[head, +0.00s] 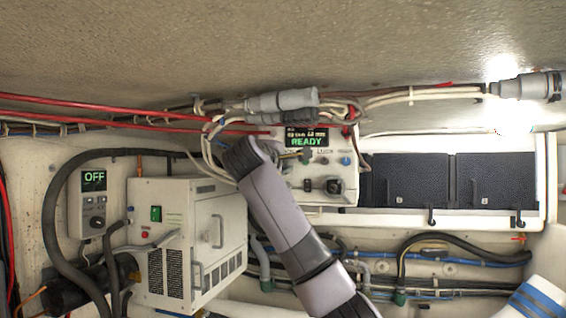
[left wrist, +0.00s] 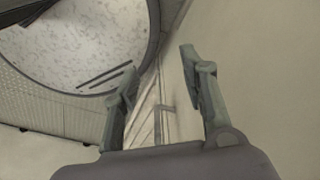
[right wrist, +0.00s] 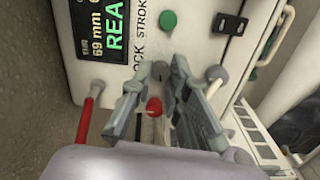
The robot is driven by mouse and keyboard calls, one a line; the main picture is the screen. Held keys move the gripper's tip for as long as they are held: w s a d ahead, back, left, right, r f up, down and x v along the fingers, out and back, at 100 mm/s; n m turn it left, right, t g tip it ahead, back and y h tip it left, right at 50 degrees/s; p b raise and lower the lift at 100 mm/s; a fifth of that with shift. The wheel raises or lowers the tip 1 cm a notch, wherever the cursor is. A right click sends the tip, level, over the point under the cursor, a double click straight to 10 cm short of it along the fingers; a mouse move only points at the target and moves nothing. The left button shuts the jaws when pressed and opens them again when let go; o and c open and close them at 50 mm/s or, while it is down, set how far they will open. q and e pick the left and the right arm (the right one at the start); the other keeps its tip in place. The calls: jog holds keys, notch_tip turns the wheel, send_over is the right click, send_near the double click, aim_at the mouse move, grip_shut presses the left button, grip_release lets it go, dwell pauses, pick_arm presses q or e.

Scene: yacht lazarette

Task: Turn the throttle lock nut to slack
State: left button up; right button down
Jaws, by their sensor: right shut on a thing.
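A white control box (head: 318,190) with a lit display (head: 306,138) reading READY is at the middle of the head view. My right gripper (head: 296,155) reaches its face just below the display. In the right wrist view, its fingers (right wrist: 163,82) close on a small grey part (right wrist: 160,70) beside the lettering that ends in OCK, seemingly the lock nut, mostly hidden by the fingers. A red ball (right wrist: 154,107) shows between the fingers, nearer the palm. My left gripper (left wrist: 160,80) is open and empty in the left wrist view.
Cables and grey connectors (head: 280,100) run above the box. A white unit (head: 185,240) with a green switch stands at lower left.

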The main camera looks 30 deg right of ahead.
jog(key=shift+f, duration=0.15)
jog(key=c, duration=1.5)
grip_release()
jog(key=shift+w+a, duration=0.1)
jog(key=shift+a, duration=0.05)
jog(key=shift+c, duration=0.2)
jog(key=v, duration=1.2)
